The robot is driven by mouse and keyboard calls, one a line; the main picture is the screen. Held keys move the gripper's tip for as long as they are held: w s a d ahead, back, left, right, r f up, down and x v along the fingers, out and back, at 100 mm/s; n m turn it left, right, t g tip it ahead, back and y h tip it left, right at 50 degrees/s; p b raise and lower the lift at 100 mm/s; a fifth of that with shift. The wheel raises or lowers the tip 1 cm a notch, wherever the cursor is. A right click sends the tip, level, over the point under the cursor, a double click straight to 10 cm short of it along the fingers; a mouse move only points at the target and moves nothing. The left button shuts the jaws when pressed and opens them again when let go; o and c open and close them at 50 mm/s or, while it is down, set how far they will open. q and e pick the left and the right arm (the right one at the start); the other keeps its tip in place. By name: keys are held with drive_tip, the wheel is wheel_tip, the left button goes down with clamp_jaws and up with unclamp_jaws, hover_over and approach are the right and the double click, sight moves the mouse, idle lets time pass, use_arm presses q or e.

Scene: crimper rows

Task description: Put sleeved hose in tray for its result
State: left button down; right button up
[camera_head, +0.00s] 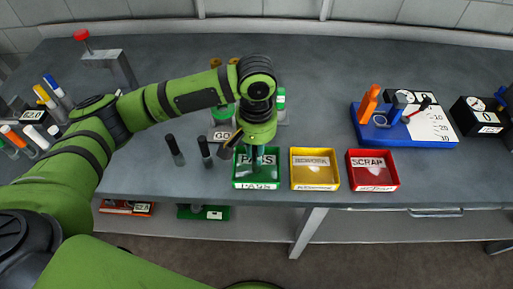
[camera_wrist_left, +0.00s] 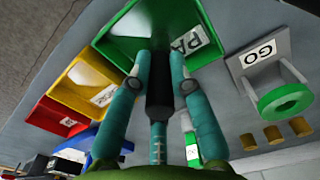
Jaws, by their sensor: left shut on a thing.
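My left gripper (camera_head: 256,158) is over the green PASS tray (camera_head: 256,187), pointing down. Whether the hose touches the tray floor cannot be told. The yellow REWORK tray (camera_head: 315,186) and red SCRAP tray (camera_head: 373,187) stand to the right in the head view; both look empty. The right gripper is not in view.
A grey GO stand with a green ring (camera_wrist_left: 285,100) is close beside the left gripper. Two dark upright pieces (camera_head: 175,150) (camera_head: 206,152) stand left of the green tray. A blue board (camera_head: 430,138) lies at right. Markers (camera_head: 42,95) crowd the far left.

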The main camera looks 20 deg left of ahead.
use_arm(q)
drive_tip(key=c, duration=1.1)
unclamp_jaws()
drive_tip(key=shift+c, duration=0.2)
wheel_tip(320, 180, up, 12)
drive_tip(key=shift+r+b, duration=0.15)
drive_tip(key=shift+b, duration=0.45)
